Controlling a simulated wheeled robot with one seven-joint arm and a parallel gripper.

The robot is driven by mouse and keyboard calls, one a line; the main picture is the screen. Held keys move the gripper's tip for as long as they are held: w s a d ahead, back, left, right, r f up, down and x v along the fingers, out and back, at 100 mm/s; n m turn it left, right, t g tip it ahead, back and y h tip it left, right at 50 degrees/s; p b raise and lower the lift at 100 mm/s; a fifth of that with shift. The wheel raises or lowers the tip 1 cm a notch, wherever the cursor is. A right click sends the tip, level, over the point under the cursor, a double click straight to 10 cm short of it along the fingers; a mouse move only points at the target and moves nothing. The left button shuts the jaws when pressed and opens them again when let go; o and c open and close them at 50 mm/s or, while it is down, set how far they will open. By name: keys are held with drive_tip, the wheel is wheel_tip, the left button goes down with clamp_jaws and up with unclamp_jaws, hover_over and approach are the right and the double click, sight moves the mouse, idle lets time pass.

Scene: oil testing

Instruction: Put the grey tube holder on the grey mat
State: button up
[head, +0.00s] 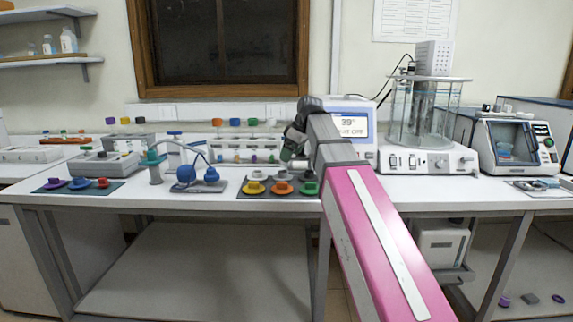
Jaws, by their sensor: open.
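A dark grey mat (246,189) lies near the front edge of the white bench, in the middle of the head view. My gripper (287,156) is open above the back right of this mat, small and dark in the view. My pink arm hides the bench to its right. I cannot see anything between the fingers.
A second dark mat (51,190) at the left bears purple, blue and red holders. A blue-and-grey hose device (187,174) stands between the mats. A tube rack (228,150) is behind. A glass-vessel machine (428,160) stands right of my arm.

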drive_tip(key=v, duration=0.3)
drive_tip(key=shift+r, duration=0.25)
